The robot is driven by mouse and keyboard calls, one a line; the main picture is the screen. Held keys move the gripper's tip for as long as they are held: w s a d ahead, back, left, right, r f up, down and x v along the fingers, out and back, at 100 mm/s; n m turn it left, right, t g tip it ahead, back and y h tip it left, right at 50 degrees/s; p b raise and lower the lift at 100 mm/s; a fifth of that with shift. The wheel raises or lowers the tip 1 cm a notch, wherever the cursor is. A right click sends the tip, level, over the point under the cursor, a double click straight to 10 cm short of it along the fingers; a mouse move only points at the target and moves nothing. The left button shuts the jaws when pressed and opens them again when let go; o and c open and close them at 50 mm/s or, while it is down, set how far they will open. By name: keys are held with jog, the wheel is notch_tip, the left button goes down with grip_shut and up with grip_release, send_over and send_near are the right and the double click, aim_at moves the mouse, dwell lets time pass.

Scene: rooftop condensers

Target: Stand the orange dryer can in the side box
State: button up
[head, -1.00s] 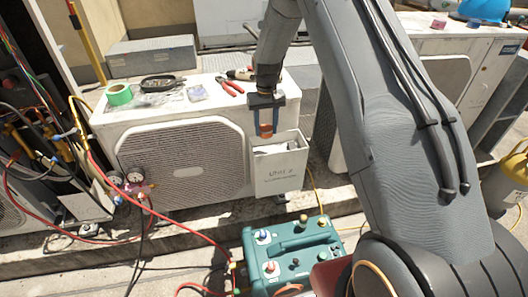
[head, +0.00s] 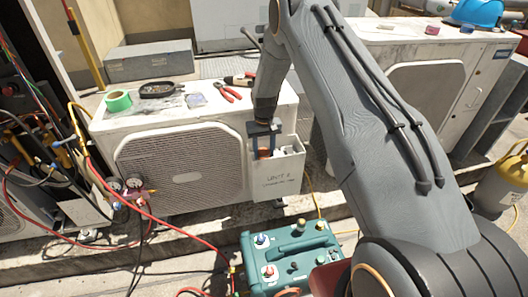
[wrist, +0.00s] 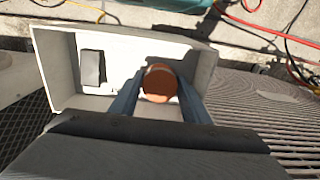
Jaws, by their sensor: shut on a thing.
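The orange dryer can (head: 264,153) is held upright between the two blue fingers of my gripper (head: 264,143). In the wrist view the can's round end (wrist: 158,83) shows between the fingers, within the outline of the side box (wrist: 48,68). The side box (head: 277,182) is a pale, open-topped box on the front right of the condenser unit, with dark lettering. The can is at the left end of its opening. The box's front wall seems to hide the can's lower end; I cannot tell whether it touches the floor.
A grey rectangular piece (wrist: 92,68) sits inside the box, apart from the can. A teal machine (head: 295,262) stands on the ground below.

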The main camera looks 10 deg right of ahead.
aim_at(264, 152)
jog(key=shift+f, duration=0.15)
jog(key=o, duration=1.1)
notch_tip(264, 152, up, 12)
jog(key=b, duration=0.2)
jog(key=s+d+r, duration=0.1)
jog(key=s+r, duration=0.9)
jog(key=s, duration=0.5)
jog(key=shift+m, duration=0.3)
jog(key=s+r, duration=0.1)
jog(key=s, duration=0.6)
jog(key=s+r, duration=0.1)
jog(key=s, duration=0.6)
jog(key=s+r, duration=0.1)
jog(key=s, duration=0.7)
jog(key=shift+d+r, duration=0.25)
